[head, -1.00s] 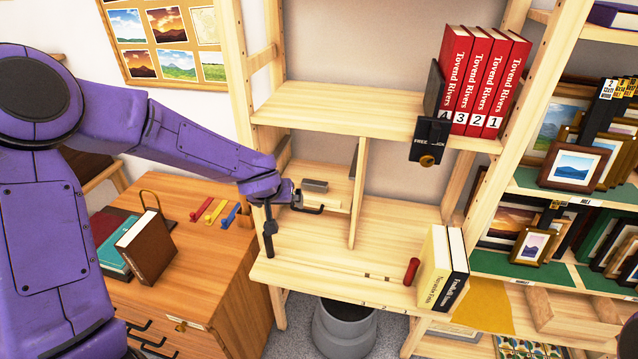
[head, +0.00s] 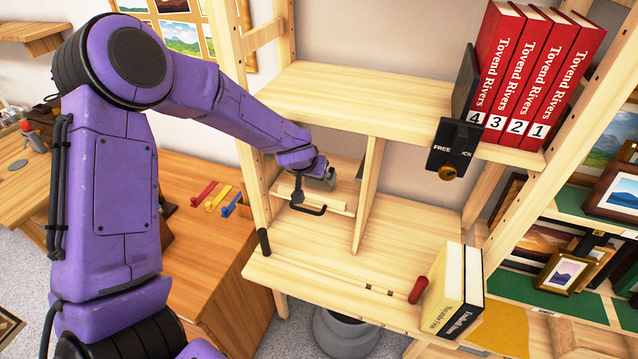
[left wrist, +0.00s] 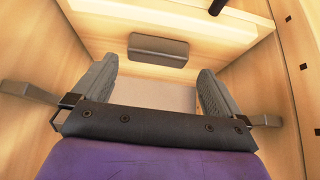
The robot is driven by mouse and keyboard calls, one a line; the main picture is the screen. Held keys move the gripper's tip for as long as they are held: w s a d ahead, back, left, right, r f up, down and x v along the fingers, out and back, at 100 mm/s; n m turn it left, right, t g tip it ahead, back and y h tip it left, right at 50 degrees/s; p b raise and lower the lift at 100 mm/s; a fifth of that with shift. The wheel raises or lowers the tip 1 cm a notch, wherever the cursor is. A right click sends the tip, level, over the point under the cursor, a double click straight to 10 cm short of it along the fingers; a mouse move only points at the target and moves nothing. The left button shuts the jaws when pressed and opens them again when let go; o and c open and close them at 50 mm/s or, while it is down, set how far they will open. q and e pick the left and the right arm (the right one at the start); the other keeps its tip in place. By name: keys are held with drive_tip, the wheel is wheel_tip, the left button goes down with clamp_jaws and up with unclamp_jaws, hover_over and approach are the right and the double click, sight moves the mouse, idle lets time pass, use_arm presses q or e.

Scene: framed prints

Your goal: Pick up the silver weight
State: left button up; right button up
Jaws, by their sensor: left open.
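The silver weight (left wrist: 157,50) is a small grey block with rounded edges. In the left wrist view it lies just beyond my fingertips, near the middle of the gap, apart from both fingers. In the head view my left gripper (head: 312,188) is over the left compartment of the shelf unit and largely covers the weight. My left gripper (left wrist: 156,70) is open and empty, with a finger on each side of the gap. My right gripper is not in view.
A wooden divider (head: 369,195) stands right of my gripper, and a shelf board (head: 340,98) is above. Red books (head: 530,75) stand on the upper shelf. The lower board's middle is clear.

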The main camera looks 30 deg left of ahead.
sight(319, 182)
use_arm(q)
drive_tip(key=x, duration=0.5)
drive_tip(key=shift+w+d+r, duration=0.1)
drive_tip(key=shift+w, duration=0.35)
drive_tip(key=shift+s, duration=0.1)
drive_tip(key=shift+r, duration=0.1)
drive_tip(key=c, duration=1)
